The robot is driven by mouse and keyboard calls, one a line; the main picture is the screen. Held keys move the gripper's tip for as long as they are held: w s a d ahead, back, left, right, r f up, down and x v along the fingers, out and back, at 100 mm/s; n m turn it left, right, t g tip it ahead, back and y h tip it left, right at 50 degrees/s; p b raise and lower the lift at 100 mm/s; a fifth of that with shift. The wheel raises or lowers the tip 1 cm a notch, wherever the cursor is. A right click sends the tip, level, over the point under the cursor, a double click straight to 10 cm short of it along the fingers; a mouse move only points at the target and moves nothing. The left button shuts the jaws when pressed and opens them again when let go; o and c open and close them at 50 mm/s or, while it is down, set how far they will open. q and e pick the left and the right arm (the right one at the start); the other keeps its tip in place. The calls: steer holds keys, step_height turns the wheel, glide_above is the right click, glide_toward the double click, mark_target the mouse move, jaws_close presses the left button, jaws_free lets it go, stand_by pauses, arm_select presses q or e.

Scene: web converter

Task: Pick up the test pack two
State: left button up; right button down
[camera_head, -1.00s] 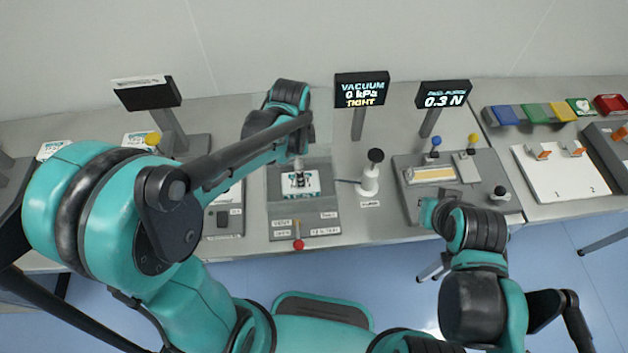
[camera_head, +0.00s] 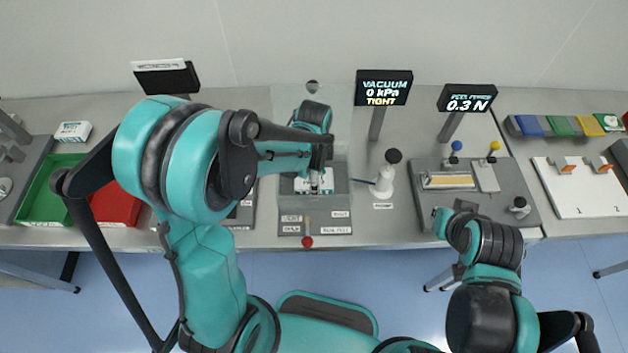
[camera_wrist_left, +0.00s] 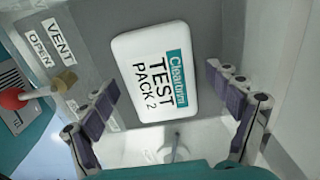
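Test pack two is a white pouch with a teal band. It lies flat on the grey floor of a clear-walled test chamber (camera_head: 341,212); in the left wrist view the pack (camera_wrist_left: 150,95) reads "TEST PACK 2". My left gripper (camera_head: 318,186) is over the chamber and partly covers the pack in the head view. In the left wrist view my left gripper (camera_wrist_left: 168,108) is open, with one finger on each side of the pack and visible gaps between. My right arm is at the right; its fingers do not show.
A red-knobbed lever (camera_head: 307,241) stands at the chamber front, near "VENT" and "OPEN" labels. The vacuum display (camera_head: 384,88) reads 0 kPa, TIGHT. A white post with a black knob (camera_head: 388,172) stands right of the chamber. Green (camera_head: 42,212) and red (camera_head: 117,211) trays lie left.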

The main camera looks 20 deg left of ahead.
arm_select(q)
steer(key=c, duration=1.3)
steer(key=shift+r, duration=0.1)
